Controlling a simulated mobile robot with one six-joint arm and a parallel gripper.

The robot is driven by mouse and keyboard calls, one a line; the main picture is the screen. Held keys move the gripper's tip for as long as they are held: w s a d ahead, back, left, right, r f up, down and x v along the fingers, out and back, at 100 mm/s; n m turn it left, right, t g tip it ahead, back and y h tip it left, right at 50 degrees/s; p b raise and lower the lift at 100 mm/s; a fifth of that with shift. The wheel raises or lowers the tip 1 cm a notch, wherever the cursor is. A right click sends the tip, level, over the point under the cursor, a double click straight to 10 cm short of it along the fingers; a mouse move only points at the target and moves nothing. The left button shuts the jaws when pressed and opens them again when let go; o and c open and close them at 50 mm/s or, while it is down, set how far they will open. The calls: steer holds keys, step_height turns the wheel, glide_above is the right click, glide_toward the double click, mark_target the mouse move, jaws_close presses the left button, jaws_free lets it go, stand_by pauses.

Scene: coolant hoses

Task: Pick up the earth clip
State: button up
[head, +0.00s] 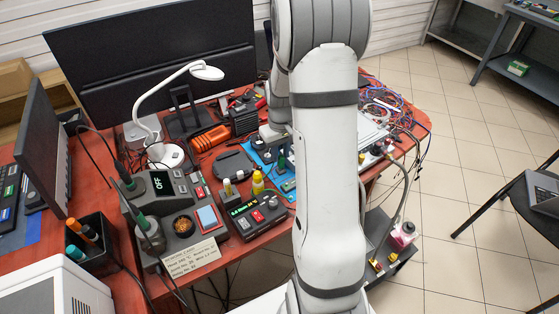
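My arm rises through the middle of the head view, and its forearm comes down behind the upper link toward the red-brown workbench (235,258). My gripper (272,147) is small and partly hidden at the end of the arm, over or near a blue mat (258,157). I cannot tell whether its fingers are open or shut, or whether they hold anything. I cannot pick out the earth clip for sure; the bench behind my arm is hidden.
Tiled floor (470,200) is open at right.

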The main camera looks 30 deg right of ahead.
mark_target(281, 157)
step_height(281, 157, down, 4)
steer(key=shift+s+r, duration=0.1)
steer(key=shift+s, duration=0.05)
steer(key=shift+c, duration=0.5)
jaws_close()
